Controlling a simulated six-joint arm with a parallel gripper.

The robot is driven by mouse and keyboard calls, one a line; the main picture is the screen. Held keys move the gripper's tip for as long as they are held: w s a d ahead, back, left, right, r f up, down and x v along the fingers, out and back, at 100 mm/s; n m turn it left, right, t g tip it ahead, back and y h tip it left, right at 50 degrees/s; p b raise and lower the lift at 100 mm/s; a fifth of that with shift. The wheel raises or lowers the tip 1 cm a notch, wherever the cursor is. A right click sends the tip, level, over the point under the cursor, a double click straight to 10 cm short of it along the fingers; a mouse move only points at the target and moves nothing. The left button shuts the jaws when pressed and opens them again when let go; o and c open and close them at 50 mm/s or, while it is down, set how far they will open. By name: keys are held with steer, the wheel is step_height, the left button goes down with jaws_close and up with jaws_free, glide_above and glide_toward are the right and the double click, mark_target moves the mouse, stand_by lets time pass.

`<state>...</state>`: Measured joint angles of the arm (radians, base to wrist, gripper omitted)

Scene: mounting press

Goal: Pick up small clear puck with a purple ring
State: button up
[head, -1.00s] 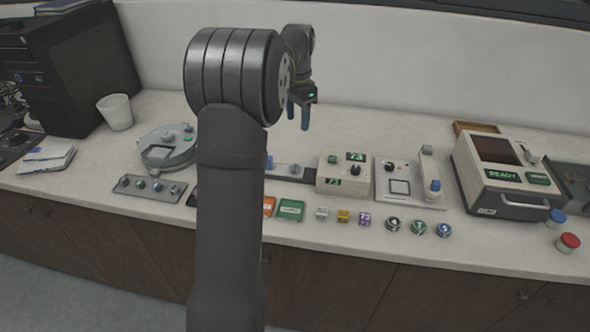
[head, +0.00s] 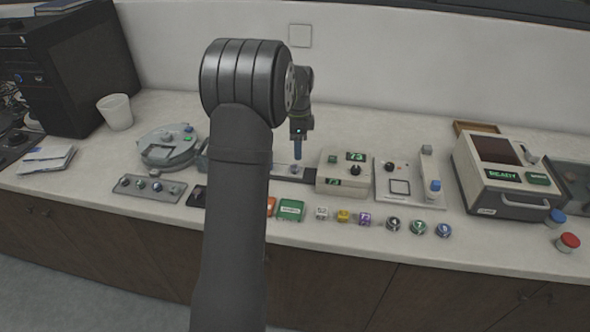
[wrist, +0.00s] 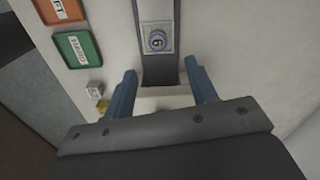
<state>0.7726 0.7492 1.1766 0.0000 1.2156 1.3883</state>
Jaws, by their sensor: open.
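A small round puck with a purple ring and a dark mark on top (wrist: 157,41) sits on a pale square plate on a grey strip in the wrist view. In the head view a small puck (head: 295,169) shows on the strip just left of the cream box, too small there to make out its ring. My gripper (wrist: 160,70) is open and empty, its two blue fingers on either side of the strip and short of the puck in the picture. In the head view my gripper (head: 297,150) hangs above the strip near the puck.
A cream box with green displays (head: 343,172) stands close right of the strip. Orange and green trays (head: 291,210), small cubes (head: 343,216) and several ringed pucks (head: 418,227) line the counter front. A round grey device (head: 166,152) stands left.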

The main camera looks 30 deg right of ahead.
mark_target(294, 167)
step_height(294, 167, down, 2)
steer(key=shift+f, duration=0.2)
steer(key=f, duration=0.3)
steer(key=a+f, duration=0.1)
steer(key=f, duration=0.1)
steer(key=shift+w, duration=0.25)
steer(key=c, duration=1.1)
